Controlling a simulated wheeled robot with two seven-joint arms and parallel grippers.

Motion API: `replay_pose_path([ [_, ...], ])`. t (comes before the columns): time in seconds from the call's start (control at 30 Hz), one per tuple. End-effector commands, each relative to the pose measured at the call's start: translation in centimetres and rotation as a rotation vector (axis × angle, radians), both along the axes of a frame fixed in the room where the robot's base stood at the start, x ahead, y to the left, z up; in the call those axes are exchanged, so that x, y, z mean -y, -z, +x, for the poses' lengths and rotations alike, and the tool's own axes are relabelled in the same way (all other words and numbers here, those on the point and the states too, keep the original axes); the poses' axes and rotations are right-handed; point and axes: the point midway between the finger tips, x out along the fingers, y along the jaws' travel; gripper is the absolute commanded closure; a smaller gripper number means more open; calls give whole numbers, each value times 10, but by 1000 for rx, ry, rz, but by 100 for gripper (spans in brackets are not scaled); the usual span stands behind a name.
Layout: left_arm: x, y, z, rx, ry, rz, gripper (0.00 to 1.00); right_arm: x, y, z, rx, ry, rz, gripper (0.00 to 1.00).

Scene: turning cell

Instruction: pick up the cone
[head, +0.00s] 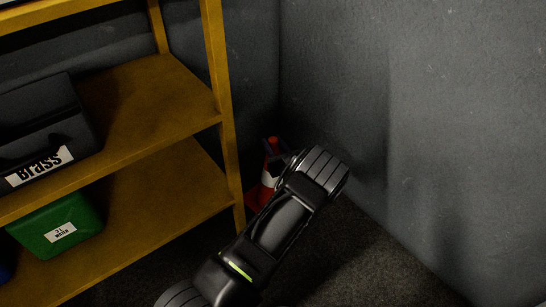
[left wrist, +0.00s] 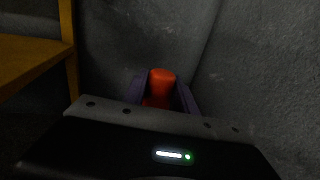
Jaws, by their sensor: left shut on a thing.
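The cone (head: 255,195) is red-orange with a white band and stands in the corner beside the shelf, upright as far as I can see. My left arm hides part of it in the head view. My left gripper (head: 272,156) reaches down to its upper part and is shut on it. In the left wrist view the cone's rounded orange top (left wrist: 161,82) shows between the two fingers of my left gripper (left wrist: 164,92). The lower part of the cone is hidden there by the gripper body. My right gripper is not in view.
A yellow shelf (head: 160,90) stands close on the left, its post near the cone. It holds a black bin labelled Brass (head: 45,120) and a green bin (head: 60,220). Grey walls (head: 450,130) meet behind the cone. Dark floor (head: 350,260) is clear at right.

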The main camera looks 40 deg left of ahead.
Motion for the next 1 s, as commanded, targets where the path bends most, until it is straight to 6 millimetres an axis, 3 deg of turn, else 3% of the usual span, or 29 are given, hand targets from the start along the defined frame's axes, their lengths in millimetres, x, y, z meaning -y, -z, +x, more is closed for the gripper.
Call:
replay_pose_path([
  [0.5,0,-89,1,5,0,5,100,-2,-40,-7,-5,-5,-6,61],
  [0.67,-1,-98,1,5,-1,4,100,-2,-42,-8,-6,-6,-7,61],
  [1.0,-1,-98,1,5,0,4,100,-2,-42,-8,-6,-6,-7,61],
])
